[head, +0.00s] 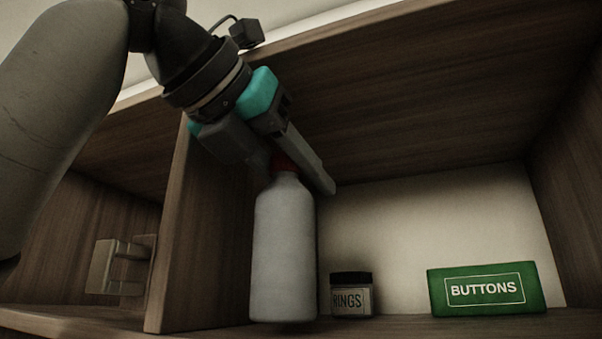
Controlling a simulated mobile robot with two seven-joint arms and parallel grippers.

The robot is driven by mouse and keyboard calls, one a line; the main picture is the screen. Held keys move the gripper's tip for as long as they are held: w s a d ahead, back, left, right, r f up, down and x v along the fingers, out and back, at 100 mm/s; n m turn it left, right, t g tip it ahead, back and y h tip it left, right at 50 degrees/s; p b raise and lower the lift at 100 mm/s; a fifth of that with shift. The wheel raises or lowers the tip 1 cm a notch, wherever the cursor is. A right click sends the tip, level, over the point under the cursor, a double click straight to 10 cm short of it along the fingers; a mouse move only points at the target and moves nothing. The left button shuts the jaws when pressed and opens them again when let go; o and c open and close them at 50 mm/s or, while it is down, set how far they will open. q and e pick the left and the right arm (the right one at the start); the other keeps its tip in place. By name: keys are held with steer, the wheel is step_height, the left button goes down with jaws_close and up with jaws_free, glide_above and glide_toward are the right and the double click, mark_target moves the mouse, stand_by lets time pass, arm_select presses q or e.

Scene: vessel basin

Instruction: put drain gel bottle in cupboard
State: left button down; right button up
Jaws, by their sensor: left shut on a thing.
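The drain gel bottle (285,250) is a pale grey-white bottle with a red cap, upright inside the right compartment of the wooden cupboard (420,105). It is close to the compartment's left divider. My left gripper (300,172) reaches in from the upper left and is shut on the bottle at its red cap, which the fingers partly hide. The bottle's base is at the level of the compartment floor; I cannot tell whether it touches. My right gripper is not in view.
A small dark-lidded jar labelled RINGS (351,294) stands just right of the bottle. A green BUTTONS box (487,289) stands farther right. A divider (185,230) separates the left compartment, which holds a grey block-like object (103,268). Floor between jar and box is clear.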

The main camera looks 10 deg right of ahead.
arm_select(q)
steer(key=c, duration=0.5)
jaws_free()
steer(key=shift+r, duration=0.15)
steer(key=shift+r, duration=0.35)
steer(key=b+v, duration=0.1)
steer(key=v, duration=1.1)
steer(key=shift+r, duration=0.2)
steer(key=shift+d, duration=0.1)
